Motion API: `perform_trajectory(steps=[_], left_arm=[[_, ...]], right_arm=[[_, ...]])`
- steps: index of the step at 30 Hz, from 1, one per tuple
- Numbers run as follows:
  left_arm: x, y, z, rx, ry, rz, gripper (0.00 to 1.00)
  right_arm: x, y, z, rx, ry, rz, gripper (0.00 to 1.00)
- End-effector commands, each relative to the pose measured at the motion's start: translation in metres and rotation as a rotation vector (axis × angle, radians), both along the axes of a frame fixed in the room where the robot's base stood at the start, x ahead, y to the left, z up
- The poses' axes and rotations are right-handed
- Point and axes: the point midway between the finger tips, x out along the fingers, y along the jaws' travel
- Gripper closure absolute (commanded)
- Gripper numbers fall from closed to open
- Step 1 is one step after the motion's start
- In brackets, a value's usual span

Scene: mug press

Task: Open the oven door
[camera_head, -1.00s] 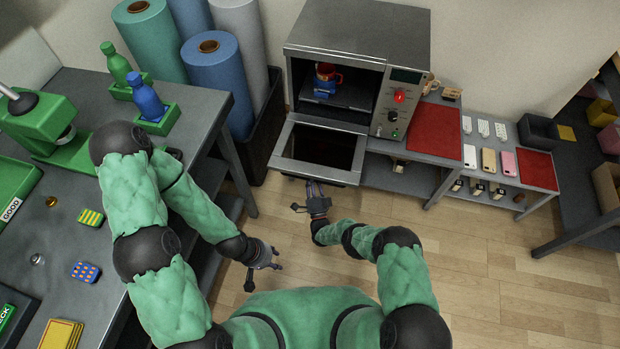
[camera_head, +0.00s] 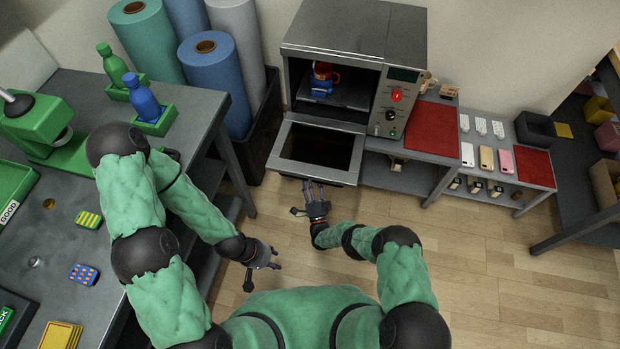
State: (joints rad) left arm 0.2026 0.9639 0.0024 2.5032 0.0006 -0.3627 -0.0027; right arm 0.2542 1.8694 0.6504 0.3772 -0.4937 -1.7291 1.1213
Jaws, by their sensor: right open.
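The oven (camera_head: 352,35) is a grey metal box against the back wall. Its door (camera_head: 352,176) is swung down and lies about level in front of the opening, with a dark window. A red and blue mug (camera_head: 323,80) stands inside the oven. My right gripper (camera_head: 313,186) is open, at the front edge of the door; whether it touches the door I cannot tell. My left gripper (camera_head: 274,258) is low over the floor by the left table, apart from the oven; its jaw state is not clear.
The left table (camera_head: 60,225) holds a green press (camera_head: 40,125) and bottles. Large rolls (camera_head: 215,80) stand left of the oven. Right of it, a bench carries a red mat (camera_head: 433,128) and phones (camera_head: 486,158). The wooden floor (camera_head: 480,270) at the right is clear.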

Motion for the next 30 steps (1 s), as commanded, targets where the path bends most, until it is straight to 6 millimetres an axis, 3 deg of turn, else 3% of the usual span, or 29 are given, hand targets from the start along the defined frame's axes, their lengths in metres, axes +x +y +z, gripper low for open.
perform_trajectory(steps=[9,15,30], left_arm=[[0.000,0.000,0.000,0.000,0.000,0.000,0.60],[0.000,0.000,0.000,0.000,0.000,0.000,0.60],[0.000,0.000,0.000,0.000,0.000,0.000,0.60]], right_arm=[[-0.058,-0.007,-0.029,0.003,0.004,0.001,0.51],[-0.082,-0.010,-0.040,0.002,0.001,0.001,0.51],[-0.092,-0.010,-0.044,0.001,0.000,0.003,0.51]])
